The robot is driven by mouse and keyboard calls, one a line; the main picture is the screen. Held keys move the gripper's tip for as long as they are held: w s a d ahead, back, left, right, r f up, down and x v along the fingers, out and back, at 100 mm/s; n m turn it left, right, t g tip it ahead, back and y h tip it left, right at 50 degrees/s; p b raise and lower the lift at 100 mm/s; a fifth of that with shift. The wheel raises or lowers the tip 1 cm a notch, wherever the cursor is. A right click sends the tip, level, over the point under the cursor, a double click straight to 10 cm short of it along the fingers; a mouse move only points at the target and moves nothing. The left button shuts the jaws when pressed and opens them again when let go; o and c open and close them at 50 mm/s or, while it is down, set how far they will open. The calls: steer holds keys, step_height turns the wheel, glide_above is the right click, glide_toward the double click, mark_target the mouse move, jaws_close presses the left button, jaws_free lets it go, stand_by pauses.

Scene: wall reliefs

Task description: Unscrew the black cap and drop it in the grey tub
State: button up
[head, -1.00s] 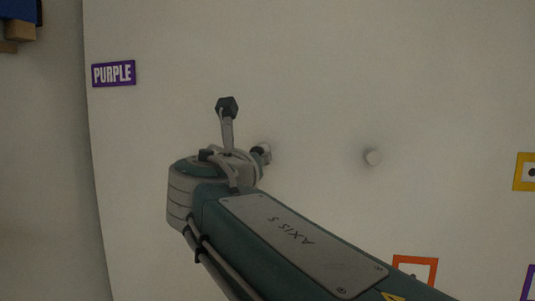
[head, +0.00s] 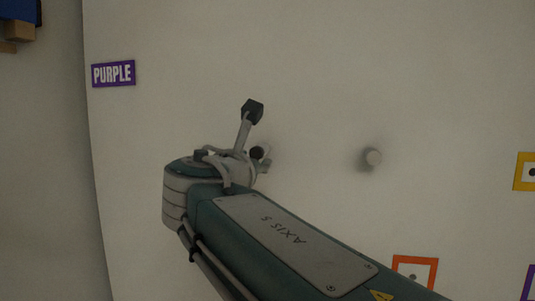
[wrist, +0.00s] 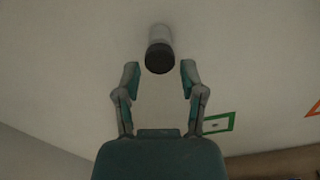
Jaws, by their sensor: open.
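In the wrist view a black cap (wrist: 159,58) sits on the end of a pale round post (wrist: 160,33) that stands out from the wall. My gripper (wrist: 159,76) is open. Its two fingers are apart to the left and right of the cap, with the tips about level with its near end and clear space on both sides. In the head view my gripper (head: 264,164) is small and partly hidden by my wrist. A dark round spot beside it may be the cap, but I cannot tell. No grey tub shows in either view.
A pale knob (head: 373,157) stands out from the wall to the right of my gripper. A purple sign (head: 113,73) is at upper left. Yellow (head: 525,172) and orange (head: 415,270) frames are at right. A green frame (wrist: 217,123) shows in the wrist view.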

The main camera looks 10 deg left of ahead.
steer(key=m, duration=1)
steer(key=r+m, duration=0.1)
steer(key=m, duration=0.4)
steer(key=shift+a, duration=0.35)
jaws_close()
steer(key=n, duration=0.3)
steer(key=shift+f+n, duration=0.1)
steer(key=shift+n, duration=0.8)
